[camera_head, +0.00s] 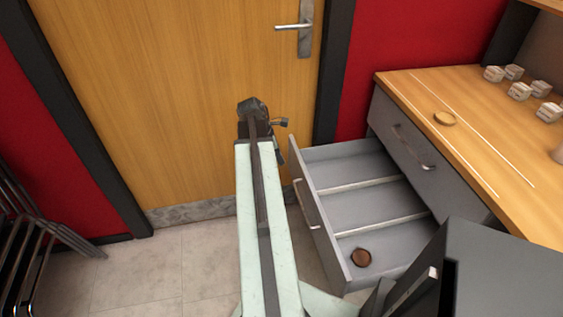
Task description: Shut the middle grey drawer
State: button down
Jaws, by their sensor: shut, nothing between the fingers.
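The middle grey drawer (308,204) is pulled well out of the cabinet, below the closed top drawer. Its front panel faces left and carries a metal handle (304,205). Inside are light dividers and a round brown object (361,257) in the near compartment. My gripper (281,139) is at the far end of my raised arm, in front of the wooden door. It is shut and empty. In the picture it shows just beyond the drawer's far front corner and appears apart from it. Its exact height and distance from the drawer cannot be told.
The top drawer (402,145) is shut. The wooden worktop (464,169) holds a round wooden piece (444,118) and several pale blocks. A dark box (500,270) stands at the lower right. Stacked metal chairs (30,245) are at the left. Tiled floor (165,265) is clear between.

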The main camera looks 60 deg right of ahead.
jog(key=s+d+f+b, duration=0.3)
jog(key=s+d+f, duration=0.1)
jog(key=f, duration=0.1)
jog(key=shift+s+f+b, duration=0.3)
jog(key=shift+s+b, duration=0.05)
jog(key=shift+b, duration=0.05)
